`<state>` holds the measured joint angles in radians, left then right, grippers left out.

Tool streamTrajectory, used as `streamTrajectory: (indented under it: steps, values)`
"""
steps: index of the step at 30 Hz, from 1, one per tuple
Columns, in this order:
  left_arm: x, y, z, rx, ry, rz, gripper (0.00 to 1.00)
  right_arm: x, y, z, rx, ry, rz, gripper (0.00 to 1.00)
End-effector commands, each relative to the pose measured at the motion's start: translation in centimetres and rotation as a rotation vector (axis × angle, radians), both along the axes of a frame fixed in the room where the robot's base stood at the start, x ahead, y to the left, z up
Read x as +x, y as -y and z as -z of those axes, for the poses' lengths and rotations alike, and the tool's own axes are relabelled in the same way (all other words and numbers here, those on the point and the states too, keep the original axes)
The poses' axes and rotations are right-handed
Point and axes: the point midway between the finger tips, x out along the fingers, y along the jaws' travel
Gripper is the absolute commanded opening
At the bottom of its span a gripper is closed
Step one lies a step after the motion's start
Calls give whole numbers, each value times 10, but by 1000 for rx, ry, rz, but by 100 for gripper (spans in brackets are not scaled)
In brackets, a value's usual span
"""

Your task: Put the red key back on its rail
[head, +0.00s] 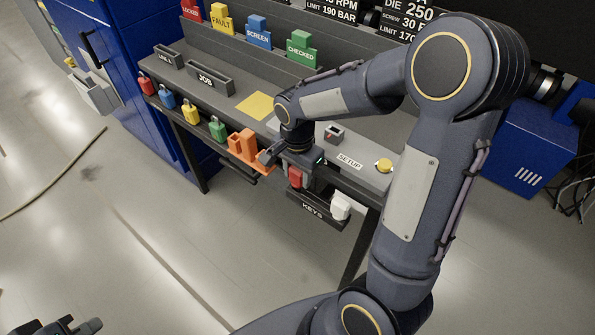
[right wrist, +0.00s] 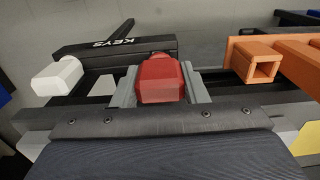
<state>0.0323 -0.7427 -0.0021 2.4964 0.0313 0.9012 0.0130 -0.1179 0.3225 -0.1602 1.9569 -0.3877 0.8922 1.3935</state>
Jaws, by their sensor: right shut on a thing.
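The red key (head: 295,177) is a small red block at the front of the bench, by the black KEYS rail (head: 312,211). My right gripper (right wrist: 162,88) is shut on the red key (right wrist: 162,72), with one grey finger on each side of it. The KEYS rail (right wrist: 115,46) lies behind the key in the right wrist view. I cannot tell whether the key touches the rail. A white key (head: 340,206) sits at the rail, apart from the red one. My left gripper (head: 72,326) is at the bottom left, partly cut off, far from the bench.
An orange holder (head: 243,147) stands close to my right gripper, on the bench's front edge. Red, blue, yellow and green padlock-like pieces hang left of it. A yellow button (head: 383,166) and SETUP label (head: 349,161) are to the right. The floor in front is clear.

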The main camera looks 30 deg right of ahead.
Motion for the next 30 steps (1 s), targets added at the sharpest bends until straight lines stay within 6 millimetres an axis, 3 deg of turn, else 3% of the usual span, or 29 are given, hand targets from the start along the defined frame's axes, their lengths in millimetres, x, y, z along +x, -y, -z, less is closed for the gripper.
streamTrajectory:
  steps: [13,23,24,30]
  values:
    - [0,0,14,0,0,0,0,0,0,17,0,0,0,13]
    - [0,0,15,0,0,0,0,0,0,18,0,0,0,13]
    - [0,0,15,0,0,0,0,0,0,18,0,0,0,42]
    - [0,0,15,0,0,0,0,0,0,18,0,0,0,65]
